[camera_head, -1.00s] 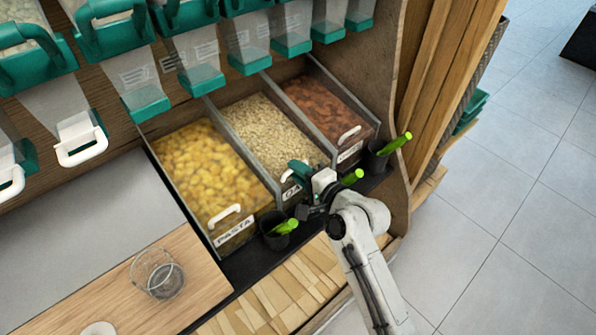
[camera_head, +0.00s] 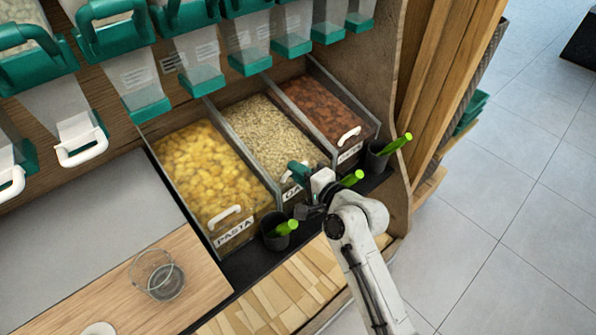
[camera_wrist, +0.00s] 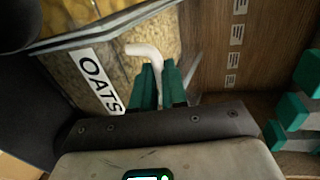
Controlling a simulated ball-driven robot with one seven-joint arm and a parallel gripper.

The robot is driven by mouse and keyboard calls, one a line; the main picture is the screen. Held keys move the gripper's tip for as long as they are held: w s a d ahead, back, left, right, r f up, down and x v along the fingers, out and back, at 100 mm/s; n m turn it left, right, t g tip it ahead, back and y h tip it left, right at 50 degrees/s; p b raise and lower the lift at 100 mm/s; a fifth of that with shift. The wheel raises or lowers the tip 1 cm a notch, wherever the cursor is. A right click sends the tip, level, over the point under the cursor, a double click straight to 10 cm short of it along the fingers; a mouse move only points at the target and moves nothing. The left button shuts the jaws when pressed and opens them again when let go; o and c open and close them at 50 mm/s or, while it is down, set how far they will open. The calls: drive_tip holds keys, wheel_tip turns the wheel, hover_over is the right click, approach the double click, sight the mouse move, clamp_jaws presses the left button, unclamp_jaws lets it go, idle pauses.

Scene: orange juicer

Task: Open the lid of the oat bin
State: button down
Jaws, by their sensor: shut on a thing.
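The oat bin (camera_head: 268,130) is the middle of three bins in the head view, full of pale oats under its lid, which looks closed. In the wrist view its front (camera_wrist: 70,75) carries a white label reading OATS (camera_wrist: 100,82). My gripper (camera_head: 297,172) is at the bin's upper front edge. In the wrist view its green fingers (camera_wrist: 160,84) are shut on the white lid handle (camera_wrist: 146,52), whose curved end shows beyond the fingertips. The rest of the handle is hidden by the fingers.
The pasta bin (camera_head: 205,175) stands to the left and a bin of reddish-brown food (camera_head: 325,105) to the right. Dark cups with green-handled scoops (camera_head: 277,232) stand in front. Green-based dispensers (camera_head: 200,78) hang above. A glass (camera_head: 158,275) stands on the wooden counter.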

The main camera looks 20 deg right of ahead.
sight(269, 148)
drive_tip(key=shift+w+a+r, duration=0.1)
drive_tip(key=shift+w+r, duration=0.1)
drive_tip(key=shift+w, duration=0.15)
drive_tip(key=w+a+r, duration=0.1)
drive_tip(key=w, duration=0.2)
drive_tip(key=w+a+p, duration=0.1)
drive_tip(key=w, duration=0.3)
drive_tip(key=w+a+r+p, duration=0.1)
drive_tip(key=w, duration=0.2)
drive_tip(key=shift+w+a+r, duration=0.2)
drive_tip(key=shift+r, duration=0.15)
drive_tip(key=c, duration=1.5)
unclamp_jaws()
drive_tip(key=shift+o, duration=0.2)
drive_tip(key=p+v, duration=0.2)
drive_tip(key=v, duration=0.9)
